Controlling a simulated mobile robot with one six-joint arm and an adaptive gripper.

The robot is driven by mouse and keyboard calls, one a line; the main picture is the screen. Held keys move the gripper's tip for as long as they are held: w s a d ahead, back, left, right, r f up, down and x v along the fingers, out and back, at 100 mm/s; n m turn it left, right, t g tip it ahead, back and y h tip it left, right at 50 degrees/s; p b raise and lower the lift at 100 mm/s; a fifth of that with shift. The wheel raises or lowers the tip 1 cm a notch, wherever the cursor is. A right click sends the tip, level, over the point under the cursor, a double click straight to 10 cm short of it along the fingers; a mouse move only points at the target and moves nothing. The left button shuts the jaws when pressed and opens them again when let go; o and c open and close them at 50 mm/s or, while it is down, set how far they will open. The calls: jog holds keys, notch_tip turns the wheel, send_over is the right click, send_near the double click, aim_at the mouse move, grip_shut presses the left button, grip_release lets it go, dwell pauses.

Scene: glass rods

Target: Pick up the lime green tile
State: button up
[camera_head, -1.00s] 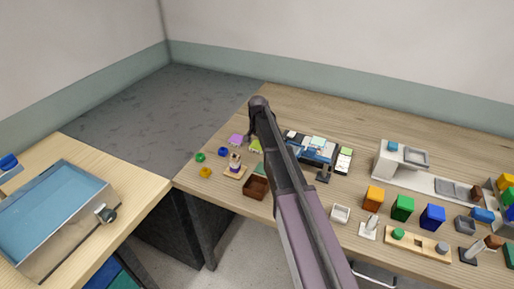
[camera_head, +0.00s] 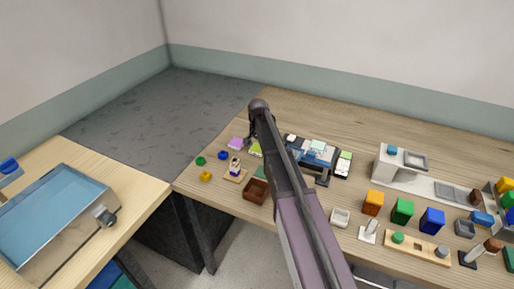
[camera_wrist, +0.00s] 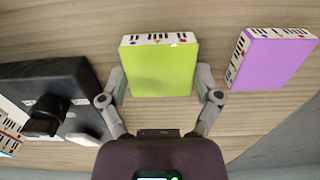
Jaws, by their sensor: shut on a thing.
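The lime green tile (camera_wrist: 160,72) is in the middle of the wrist view, between the two fingers of my gripper (camera_wrist: 161,82). It has a white edge with dark stripes and small coloured marks. The fingers are shut on its left and right sides. In the head view the tile (camera_head: 255,149) shows only in part beside my arm, and my gripper (camera_head: 252,136) is mostly hidden by the arm. I cannot tell whether the tile is clear of the table.
A purple tile (camera_wrist: 272,58) lies just right of the lime tile in the wrist view. A black tray (camera_wrist: 55,95) is close on the left. In the head view, a brown box (camera_head: 255,190) and small coloured rings are nearer the table's front edge.

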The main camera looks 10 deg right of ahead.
jog(key=shift+r+p, duration=4.6)
jog(key=shift+r, duration=0.15)
jog(key=shift+r, duration=0.1)
notch_tip(320, 180, up, 11)
jog(key=p, duration=1.1)
send_over(258, 147)
jog(key=shift+s, duration=0.2)
jog(key=shift+a, duration=0.1)
